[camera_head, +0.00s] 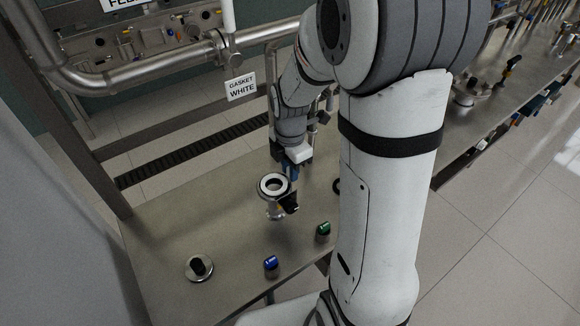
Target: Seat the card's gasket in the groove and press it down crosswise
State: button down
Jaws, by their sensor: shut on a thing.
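The card (241,87) hangs from the pipe frame and reads "GASKET WHITE". A white ring (264,188), the gasket, shows at a round fitting (274,210) that stands on the bench. My gripper (291,175) points down at the right edge of the ring and is shut on it; the fingertips are small and partly hidden. I cannot tell whether the ring lies in the groove or just above it. A black part (289,203) sticks out at the fitting's right side, below my gripper.
A dark ring (336,186) is partly hidden behind my arm. Steel pipes (150,70) run behind. The bench's left part is clear.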

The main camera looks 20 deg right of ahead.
jog(key=shift+f, duration=0.15)
jog(key=shift+f, duration=0.15)
jog(key=c, duration=1.2)
grip_release()
jog(key=shift+o, duration=0.2)
notch_tip(320, 180, up, 7)
jog(key=shift+r+b, duration=0.15)
jog(key=shift+b, duration=0.2)
notch_tip(320, 180, up, 5)
jog(key=p, duration=0.3)
jog(key=shift+f, duration=0.2)
